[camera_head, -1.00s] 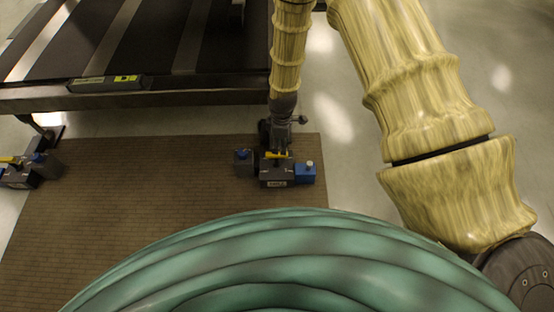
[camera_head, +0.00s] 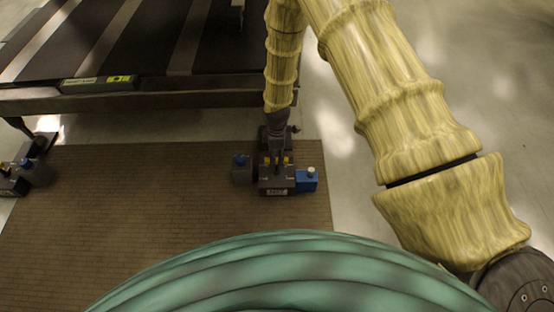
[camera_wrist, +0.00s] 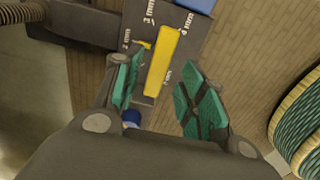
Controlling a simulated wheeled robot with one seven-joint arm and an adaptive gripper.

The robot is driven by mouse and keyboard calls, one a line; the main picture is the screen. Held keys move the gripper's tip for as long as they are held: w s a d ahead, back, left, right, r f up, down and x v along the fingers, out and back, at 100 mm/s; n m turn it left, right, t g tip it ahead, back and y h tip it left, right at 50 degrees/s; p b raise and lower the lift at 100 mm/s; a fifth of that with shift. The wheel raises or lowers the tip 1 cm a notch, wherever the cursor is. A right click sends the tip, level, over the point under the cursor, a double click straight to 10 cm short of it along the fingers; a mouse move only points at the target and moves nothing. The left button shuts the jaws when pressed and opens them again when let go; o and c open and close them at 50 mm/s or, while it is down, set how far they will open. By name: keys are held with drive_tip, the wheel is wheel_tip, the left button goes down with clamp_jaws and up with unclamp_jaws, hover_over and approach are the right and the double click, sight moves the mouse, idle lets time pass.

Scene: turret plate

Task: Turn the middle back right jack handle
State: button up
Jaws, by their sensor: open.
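The jack (camera_head: 277,184) is a dark block with a pale label, standing on the brown mat below my arm. Its yellow handle (camera_wrist: 163,62) shows in the wrist view as a long bar lying between my two fingers. In the head view only yellow bits (camera_head: 287,161) show, partly hidden by my gripper (camera_head: 276,156). In the wrist view my gripper (camera_wrist: 160,88) is open, with green-padded fingers on either side of the handle. The right finger stands clearly apart from the bar; the left is close, and I cannot tell if it touches.
A blue block (camera_head: 307,180) sits at the jack's right, and a dark part with a blue knob (camera_head: 240,161) at its left. A dark platform (camera_head: 150,98) stands behind. Another jack (camera_head: 20,172) is at far left. The brown mat (camera_head: 130,210) is mostly clear.

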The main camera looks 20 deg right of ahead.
sight(277, 165)
drive_tip(key=shift+f+b, duration=0.35)
drive_tip(key=shift+f, duration=0.9)
clamp_jaws()
drive_tip(key=shift+p, duration=0.3)
